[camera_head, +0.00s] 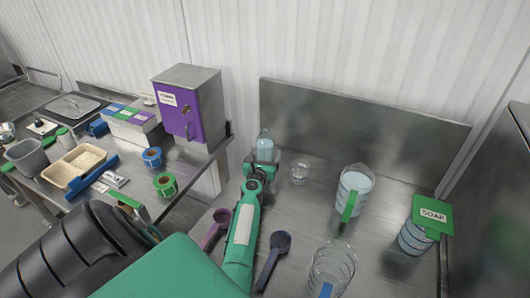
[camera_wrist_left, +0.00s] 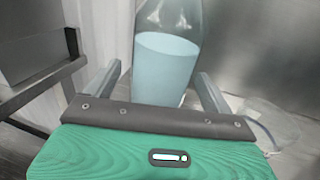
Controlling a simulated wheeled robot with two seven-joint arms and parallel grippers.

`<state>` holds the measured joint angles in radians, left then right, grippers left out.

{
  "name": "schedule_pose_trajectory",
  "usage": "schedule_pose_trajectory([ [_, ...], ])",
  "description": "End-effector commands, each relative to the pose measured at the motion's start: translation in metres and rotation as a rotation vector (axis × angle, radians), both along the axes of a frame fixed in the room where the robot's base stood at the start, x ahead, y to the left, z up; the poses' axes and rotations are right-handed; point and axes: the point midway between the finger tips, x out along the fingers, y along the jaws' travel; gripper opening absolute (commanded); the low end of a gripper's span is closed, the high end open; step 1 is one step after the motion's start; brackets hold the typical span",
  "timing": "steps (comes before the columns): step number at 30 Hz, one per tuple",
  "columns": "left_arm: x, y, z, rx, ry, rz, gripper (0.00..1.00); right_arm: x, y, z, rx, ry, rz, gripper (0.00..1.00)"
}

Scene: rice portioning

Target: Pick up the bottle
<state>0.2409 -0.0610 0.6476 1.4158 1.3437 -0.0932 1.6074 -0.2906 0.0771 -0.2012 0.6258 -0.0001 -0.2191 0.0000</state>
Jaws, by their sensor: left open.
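A clear bottle (camera_head: 265,146) with pale blue contents stands upright near the back left of the metal table. My left gripper (camera_head: 261,167) is at the bottle, with its arm reaching in from the front. In the left wrist view the bottle (camera_wrist_left: 166,65) stands between the two fingers of the open left gripper (camera_wrist_left: 158,85). A gap shows between the fingers and the bottle, at least on the left side. The bottle's cap is out of the wrist view and its base is hidden behind the gripper body. My right gripper is not in view.
A small clear glass (camera_head: 299,173) stands just right of the bottle. Further right are a pitcher (camera_head: 354,190) and a soap container (camera_head: 416,235). A purple scoop (camera_head: 217,226), a dark blue scoop (camera_head: 277,246) and another pitcher (camera_head: 331,265) are nearer. A metal backsplash (camera_head: 360,125) rises behind.

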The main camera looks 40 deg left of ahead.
Motion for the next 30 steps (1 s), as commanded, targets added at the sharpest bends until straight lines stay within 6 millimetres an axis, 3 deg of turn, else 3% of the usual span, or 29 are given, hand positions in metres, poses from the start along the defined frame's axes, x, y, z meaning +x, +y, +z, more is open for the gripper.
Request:
schedule_pose_trajectory([
  [6,0.023,0.013,-0.001,0.001,0.000,0.000,0.86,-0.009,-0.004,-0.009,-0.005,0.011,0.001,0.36],
  [14,0.025,0.014,-0.001,0.002,0.001,0.000,0.86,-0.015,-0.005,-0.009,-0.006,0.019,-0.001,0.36],
  [24,0.024,0.014,-0.001,0.002,0.001,-0.001,0.22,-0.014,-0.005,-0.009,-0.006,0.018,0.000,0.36],
  [30,0.025,0.014,0.001,0.003,-0.001,0.000,0.22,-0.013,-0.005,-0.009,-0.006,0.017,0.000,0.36],
])
